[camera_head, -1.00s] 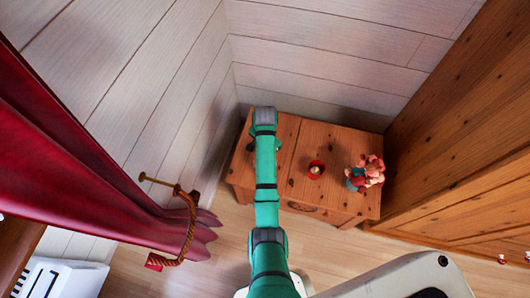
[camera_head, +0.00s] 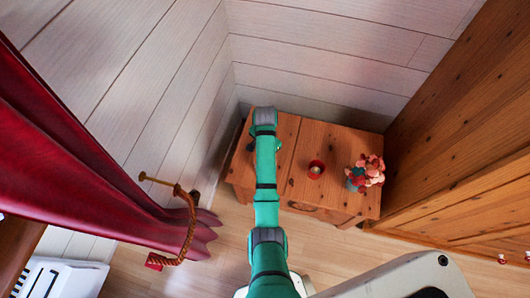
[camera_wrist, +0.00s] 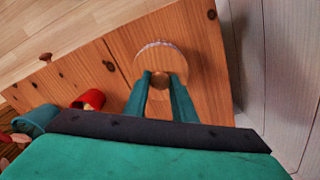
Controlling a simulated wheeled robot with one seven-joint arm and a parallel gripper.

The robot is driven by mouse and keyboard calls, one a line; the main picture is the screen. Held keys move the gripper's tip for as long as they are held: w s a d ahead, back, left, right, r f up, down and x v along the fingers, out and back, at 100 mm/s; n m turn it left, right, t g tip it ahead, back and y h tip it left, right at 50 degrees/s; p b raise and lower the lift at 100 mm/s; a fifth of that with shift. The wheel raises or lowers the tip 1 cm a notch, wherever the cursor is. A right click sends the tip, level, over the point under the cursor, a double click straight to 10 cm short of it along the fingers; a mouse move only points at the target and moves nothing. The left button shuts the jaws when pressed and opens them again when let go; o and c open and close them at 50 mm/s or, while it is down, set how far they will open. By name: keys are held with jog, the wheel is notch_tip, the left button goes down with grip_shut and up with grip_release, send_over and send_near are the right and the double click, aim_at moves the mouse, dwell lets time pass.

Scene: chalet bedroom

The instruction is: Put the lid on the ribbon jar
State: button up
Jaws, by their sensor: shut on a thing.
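The lid (camera_wrist: 152,62) is a round wooden disc with a small knob (camera_wrist: 160,80), seen in the wrist view above the wooden cabinet top. My gripper (camera_wrist: 162,80) has its two teal fingers shut on the lid at the knob. A thin pale, ridged edge shows along the lid's far rim; I cannot tell whether it is the ribbon jar beneath. The jar is otherwise hidden, so I cannot tell whether the lid touches it.
The wooden cabinet (camera_head: 338,200) stands in the corner against white plank walls. A small red cup (camera_head: 316,169) and a teal pot with a pinkish cluster (camera_head: 367,172) stand on its right part. A tall wooden panel (camera_head: 460,130) borders the right; a red curtain (camera_head: 75,170) hangs left.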

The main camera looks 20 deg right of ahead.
jog(key=o, duration=1.6)
jog(key=shift+r, duration=0.1)
jog(key=shift+r, duration=3.4)
jog(key=shift+c, duration=0.4)
grip_shut()
jog(key=shift+f, duration=2.65)
